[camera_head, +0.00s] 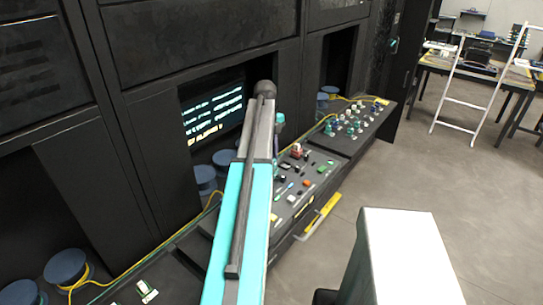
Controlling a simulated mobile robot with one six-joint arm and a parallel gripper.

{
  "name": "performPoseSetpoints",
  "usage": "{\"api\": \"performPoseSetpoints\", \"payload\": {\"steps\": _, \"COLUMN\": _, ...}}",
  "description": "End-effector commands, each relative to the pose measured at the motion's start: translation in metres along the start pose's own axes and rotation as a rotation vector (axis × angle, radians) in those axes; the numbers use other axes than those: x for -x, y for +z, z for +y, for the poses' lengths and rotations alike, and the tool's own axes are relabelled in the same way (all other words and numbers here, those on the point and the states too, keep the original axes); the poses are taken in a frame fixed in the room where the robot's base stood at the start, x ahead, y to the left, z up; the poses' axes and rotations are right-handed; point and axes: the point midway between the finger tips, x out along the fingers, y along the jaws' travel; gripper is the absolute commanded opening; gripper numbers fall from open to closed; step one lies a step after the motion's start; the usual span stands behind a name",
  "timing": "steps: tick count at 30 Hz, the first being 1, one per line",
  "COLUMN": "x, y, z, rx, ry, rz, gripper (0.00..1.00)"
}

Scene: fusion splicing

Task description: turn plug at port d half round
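My arm reaches up and away across the middle, in front of the black cabinets, and ends in a dark rounded joint. My gripper cannot be made out; the arm hides whatever lies behind it. A sloped black panel (327,162) right of the arm carries several small coloured parts, red, green and white. A second panel (372,112) farther back carries several small teal and pale plugs (350,122). The port labels are too small to read, so I cannot tell which plug is at port d or how it is turned.
A lit screen (213,112) sits in a cabinet recess left of the arm. Blue spools (65,267) and a yellow cable (130,268) lie along the ledge. A yellow bar (322,214) runs along the panel front. A white ladder (473,103) leans by a table. The floor (440,180) is clear.

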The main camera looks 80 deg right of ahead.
Motion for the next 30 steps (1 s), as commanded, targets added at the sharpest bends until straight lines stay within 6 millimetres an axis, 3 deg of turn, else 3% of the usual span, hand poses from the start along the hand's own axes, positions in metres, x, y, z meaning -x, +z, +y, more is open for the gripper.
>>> {"api": "performPoseSetpoints", "payload": {"steps": 29, "x": -0.01, "y": 0.001, "z": 0.0, "rx": 0.0, "ry": 0.0, "rz": 0.0, "gripper": 0.0}}
{"api": "performPoseSetpoints", "payload": {"steps": 30, "x": -0.01, "y": 0.001, "z": 0.0, "rx": 0.0, "ry": 0.0, "rz": 0.0, "gripper": 0.2}}
